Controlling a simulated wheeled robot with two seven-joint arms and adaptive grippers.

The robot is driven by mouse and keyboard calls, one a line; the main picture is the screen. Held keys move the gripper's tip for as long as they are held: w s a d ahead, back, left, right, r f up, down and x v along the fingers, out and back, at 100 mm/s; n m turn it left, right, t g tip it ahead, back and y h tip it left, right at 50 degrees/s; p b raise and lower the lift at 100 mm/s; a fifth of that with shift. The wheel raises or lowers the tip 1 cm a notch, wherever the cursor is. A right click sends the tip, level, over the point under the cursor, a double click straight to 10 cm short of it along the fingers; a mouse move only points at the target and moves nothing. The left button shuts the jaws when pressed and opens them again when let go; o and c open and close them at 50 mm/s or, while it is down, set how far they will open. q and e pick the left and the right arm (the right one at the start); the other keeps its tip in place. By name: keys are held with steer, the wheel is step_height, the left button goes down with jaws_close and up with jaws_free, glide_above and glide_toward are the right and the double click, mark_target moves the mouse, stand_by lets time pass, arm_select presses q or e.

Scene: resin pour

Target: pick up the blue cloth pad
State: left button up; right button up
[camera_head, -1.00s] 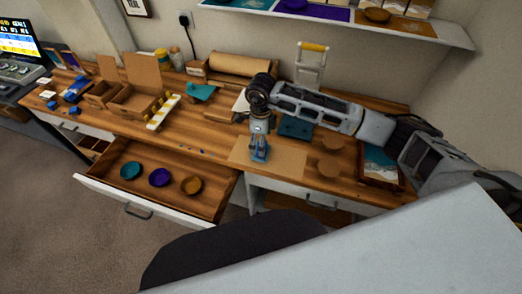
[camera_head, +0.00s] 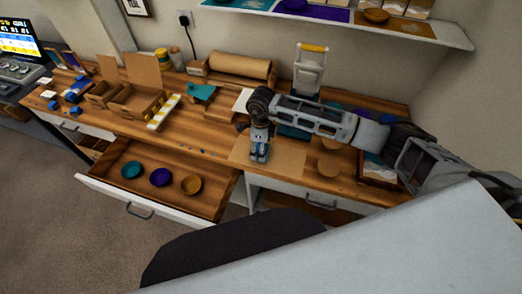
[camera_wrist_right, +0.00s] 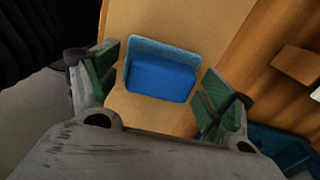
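The blue cloth pad (camera_wrist_right: 160,78) lies on the brown sheet on the worktop and shows clearly in the right wrist view. Its top is bright blue, with a lighter blue band along its far side. My right gripper (camera_wrist_right: 161,64) is open, with one green-padded finger at each side of the pad. In the head view my right gripper (camera_head: 259,153) points down at the brown sheet and mostly hides the pad. My left gripper is not in view.
The brown sheet (camera_head: 286,158) lies near the worktop's front edge. An open drawer (camera_head: 211,205) holds teal, purple and orange-brown bowls. Round brown discs (camera_head: 329,167) and a framed picture (camera_head: 376,168) lie to the right. Cardboard boxes (camera_head: 133,101) and a paper roll (camera_head: 240,67) stand behind.

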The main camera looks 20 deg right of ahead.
steer(key=c, duration=0.9)
steer(key=shift+r, duration=0.15)
steer(key=shift+r+b, duration=0.5)
steer(key=shift+r, duration=4.4)
steer(key=o, duration=0.4)
steer(key=c, duration=0.3)
